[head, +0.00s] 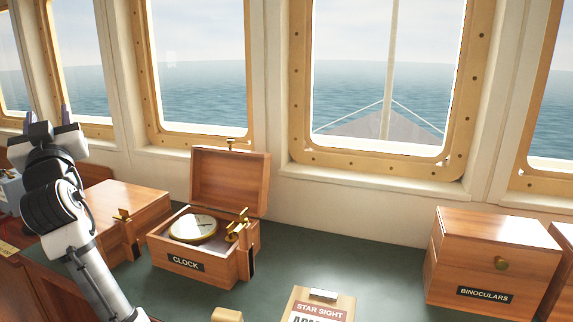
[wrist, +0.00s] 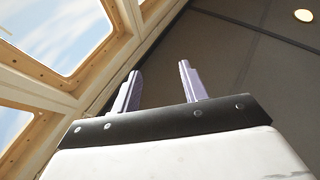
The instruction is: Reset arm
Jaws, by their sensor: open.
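My gripper (head: 53,114) is raised at the left of the head view, with its fingers pointing up in front of the windows. In the wrist view my gripper (wrist: 160,88) shows two pale purple fingers standing apart with nothing between them. It is open and empty. It touches nothing that I can see. My arm rises from the bottom left of the head view.
A wooden box labelled CLOCK (head: 185,264) stands open on the green counter (head: 330,240), with a round dial (head: 193,228) inside. A closed wooden box (head: 120,205) stands left of it. A BINOCULARS box (head: 485,265) is at right. A STAR SIGHT clipboard (head: 320,306) lies in front.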

